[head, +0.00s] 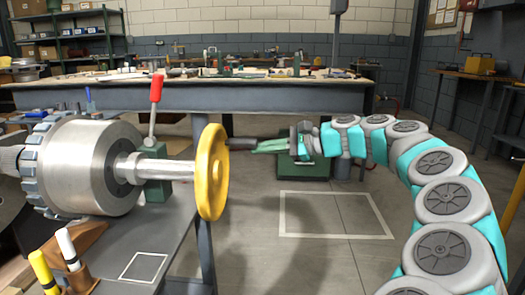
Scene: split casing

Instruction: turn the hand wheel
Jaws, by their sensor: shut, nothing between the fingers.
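The yellow hand wheel (212,172) stands upright at the end of a bare metal shaft (168,171) on the left. The shaft runs into a large silver cylindrical casing (90,166). My gripper (240,144) reaches in from the right, with its fingers shut and empty. Its tips are at the right side of the wheel, near the upper part of the rim. I cannot tell whether they touch the rim. The wheel is seen nearly edge-on, so most of its far face is hidden.
A red-handled lever (156,88) rises from a green block behind the shaft. White and yellow capped sticks (67,246) stand at the front left of the bench. A long cluttered workbench (270,98) spans the back. The floor has a white-outlined square (335,215) and is clear there.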

